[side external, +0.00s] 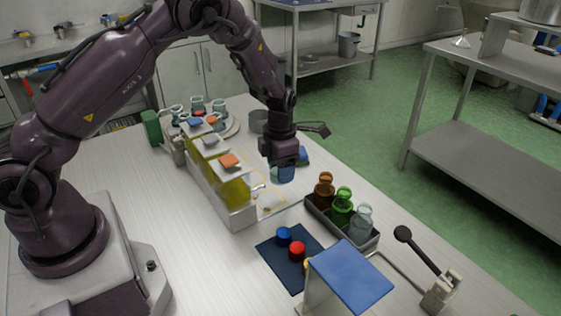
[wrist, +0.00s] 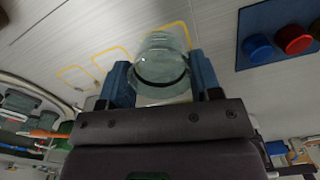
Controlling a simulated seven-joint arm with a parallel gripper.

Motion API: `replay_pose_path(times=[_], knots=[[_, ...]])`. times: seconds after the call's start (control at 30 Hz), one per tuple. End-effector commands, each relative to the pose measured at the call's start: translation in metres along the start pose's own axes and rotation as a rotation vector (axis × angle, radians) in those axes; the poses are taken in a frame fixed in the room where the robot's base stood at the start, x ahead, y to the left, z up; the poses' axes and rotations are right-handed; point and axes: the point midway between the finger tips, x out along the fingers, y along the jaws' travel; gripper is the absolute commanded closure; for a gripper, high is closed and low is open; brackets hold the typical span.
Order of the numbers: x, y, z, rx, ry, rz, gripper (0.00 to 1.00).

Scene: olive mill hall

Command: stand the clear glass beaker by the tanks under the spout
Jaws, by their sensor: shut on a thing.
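My gripper (side external: 286,164) is shut on the clear glass beaker (side external: 282,175), just to the right of the tanks. In the wrist view the beaker (wrist: 160,62) sits between the blue fingers (wrist: 162,80). The tanks (side external: 236,192) stand in a row and hold yellow liquid. A small spout (side external: 258,187) sticks out of the nearest tank, close to the beaker. Yellow outlines mark the tabletop beside the tanks; in the wrist view one outline (wrist: 182,28) lies partly behind the beaker. I cannot tell whether the beaker touches the table.
A grey rack (side external: 340,235) holds brown, green and clear bottles. A dark blue mat (side external: 275,262) carries a blue and a red cap. A blue-topped stand (side external: 350,275) and a black-knobbed lever (side external: 418,250) are at the front.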

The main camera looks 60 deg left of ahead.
Motion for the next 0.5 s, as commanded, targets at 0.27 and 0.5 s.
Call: replay_pose_path(times=[0.27,0.5], knots=[[0.029,0.000,0.000,0.001,0.001,-0.001,0.57],[0.050,0.000,-0.004,0.000,0.001,-0.002,0.57]])
